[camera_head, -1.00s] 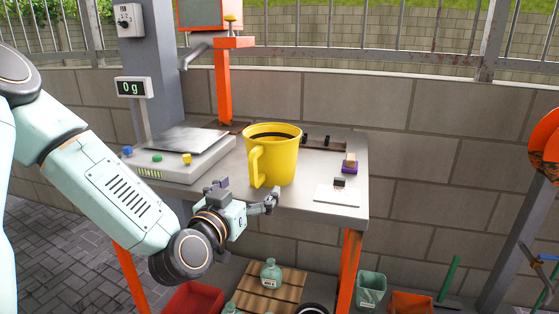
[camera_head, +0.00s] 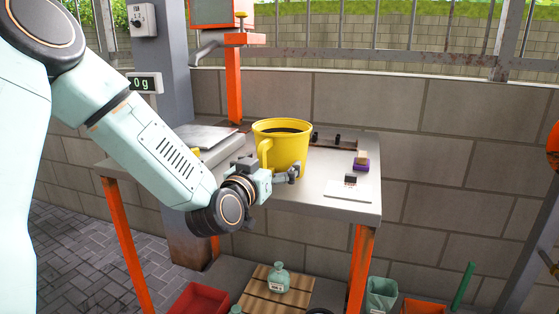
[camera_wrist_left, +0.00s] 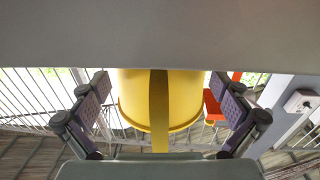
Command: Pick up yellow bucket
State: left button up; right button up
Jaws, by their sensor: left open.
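The yellow bucket (camera_head: 290,154) stands upright on the grey table (camera_head: 318,194), with its handle on the left side in the head view. My left gripper (camera_head: 289,175) is at the front of the bucket, close to its lower part. In the left wrist view the bucket (camera_wrist_left: 185,100) lies between the two open fingers of my left gripper (camera_wrist_left: 160,112). The handle runs down the middle of that view. Gaps show between each finger and the bucket. My right gripper is not in view.
A purple block (camera_head: 361,164) and a white card (camera_head: 348,190) lie to the right. A bottle (camera_head: 279,277) and red bin (camera_head: 198,300) are below.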

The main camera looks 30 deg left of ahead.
pick_arm(q)
jog(key=shift+s+r, duration=0.1)
jog(key=shift+c, duration=0.2)
jog(key=shift+d, duration=0.1)
jog(key=c, duration=1.7)
